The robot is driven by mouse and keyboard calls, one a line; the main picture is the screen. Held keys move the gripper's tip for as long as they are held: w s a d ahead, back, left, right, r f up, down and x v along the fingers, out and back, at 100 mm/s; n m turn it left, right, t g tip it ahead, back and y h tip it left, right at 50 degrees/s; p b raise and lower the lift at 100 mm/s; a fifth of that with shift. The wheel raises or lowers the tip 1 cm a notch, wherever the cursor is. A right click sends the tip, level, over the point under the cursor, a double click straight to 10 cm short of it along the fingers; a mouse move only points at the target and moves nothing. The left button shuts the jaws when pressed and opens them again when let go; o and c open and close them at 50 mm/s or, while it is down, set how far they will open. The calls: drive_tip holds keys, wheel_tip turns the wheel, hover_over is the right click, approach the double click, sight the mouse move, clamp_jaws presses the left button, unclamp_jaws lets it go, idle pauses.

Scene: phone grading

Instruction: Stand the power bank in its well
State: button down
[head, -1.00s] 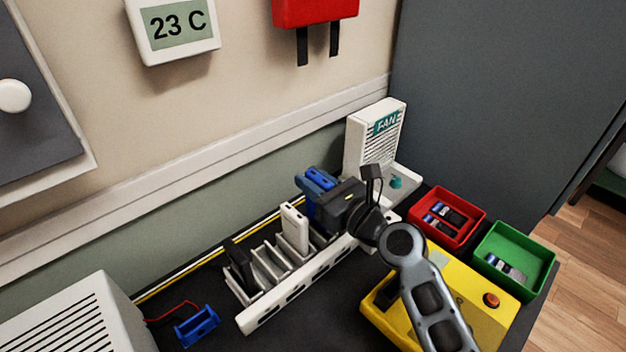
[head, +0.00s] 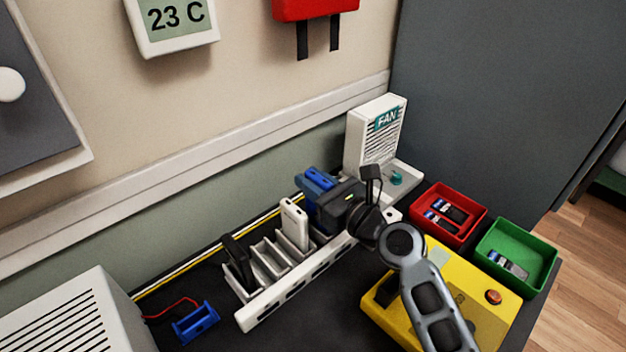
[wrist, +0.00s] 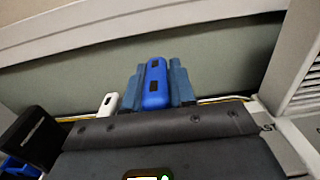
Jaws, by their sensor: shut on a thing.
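The blue power bank (head: 321,178) is upright at the right part of the white rack (head: 262,315), which has a row of wells. My gripper (head: 316,190) is shut on it. In the wrist view, the blue power bank (wrist: 155,88) stands between the two grey-blue fingers of my gripper (wrist: 155,95). Its lower end is hidden by my gripper, so I cannot tell how far it is in a well. A white power bank (head: 294,224) and a black one (head: 238,262) stand in other wells, with empty wells between them.
A white fan unit (head: 374,140) stands behind and right of the rack. A red bin (head: 470,232) and a green bin (head: 540,262) hold phones or cells at right. A yellow box (head: 470,300) lies under my arm. A blue holder (head: 195,325) sits left of the rack.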

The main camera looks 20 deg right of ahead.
drive_tip(key=shift+f+b, duration=1)
drive_tip(key=shift+f, duration=0.4)
